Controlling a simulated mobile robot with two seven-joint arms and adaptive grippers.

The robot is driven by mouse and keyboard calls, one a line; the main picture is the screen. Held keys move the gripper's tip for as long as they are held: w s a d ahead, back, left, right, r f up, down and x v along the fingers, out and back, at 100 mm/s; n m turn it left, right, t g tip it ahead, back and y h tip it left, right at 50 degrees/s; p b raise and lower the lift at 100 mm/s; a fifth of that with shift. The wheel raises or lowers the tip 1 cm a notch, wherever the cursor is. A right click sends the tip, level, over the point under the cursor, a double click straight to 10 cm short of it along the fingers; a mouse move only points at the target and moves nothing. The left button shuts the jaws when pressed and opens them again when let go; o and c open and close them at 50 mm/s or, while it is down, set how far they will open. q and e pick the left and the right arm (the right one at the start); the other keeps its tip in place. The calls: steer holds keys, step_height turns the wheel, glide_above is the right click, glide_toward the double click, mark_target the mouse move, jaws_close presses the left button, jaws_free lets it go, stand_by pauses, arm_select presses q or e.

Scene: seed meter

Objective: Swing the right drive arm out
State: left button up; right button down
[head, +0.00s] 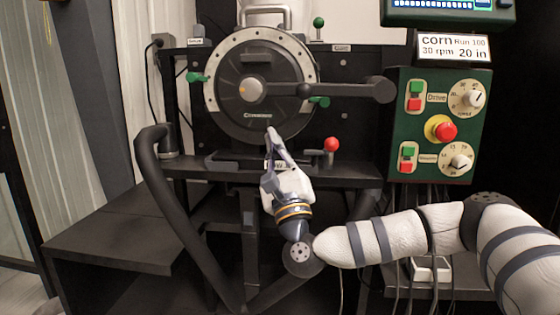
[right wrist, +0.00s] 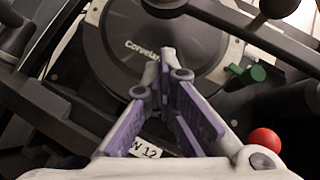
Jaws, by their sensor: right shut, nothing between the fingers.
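The seed meter (head: 228,112) is a dark round disc with a pale rim, upright on a black stand. A dark drive arm (head: 345,91) runs level from the disc's right part to a thick round end (head: 380,90) near the green control box. In the right wrist view a dark bar (right wrist: 240,32), which looks like this arm, crosses the upper right. My right gripper (head: 269,133) points up at the disc's lower edge, below and left of the drive arm. Its purple-padded fingers (right wrist: 167,62) are shut and empty. I cannot tell whether the tips touch the disc. My left gripper is not in view.
A red ball knob (head: 331,144) stands right of my right gripper. A green knob (head: 320,101) sits at the disc's right rim, below the drive arm. The green control box (head: 432,125) stands right of the arm's end. A dark bent tube (head: 165,200) rises at left.

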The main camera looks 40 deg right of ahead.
arm_select(q)
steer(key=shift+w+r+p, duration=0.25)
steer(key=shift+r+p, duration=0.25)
steer(key=shift+p, duration=0.05)
arm_select(e)
steer(key=r, duration=0.1)
steer(key=w+r, duration=0.1)
steer(key=w+a+r, duration=0.1)
steer(key=r, duration=0.1)
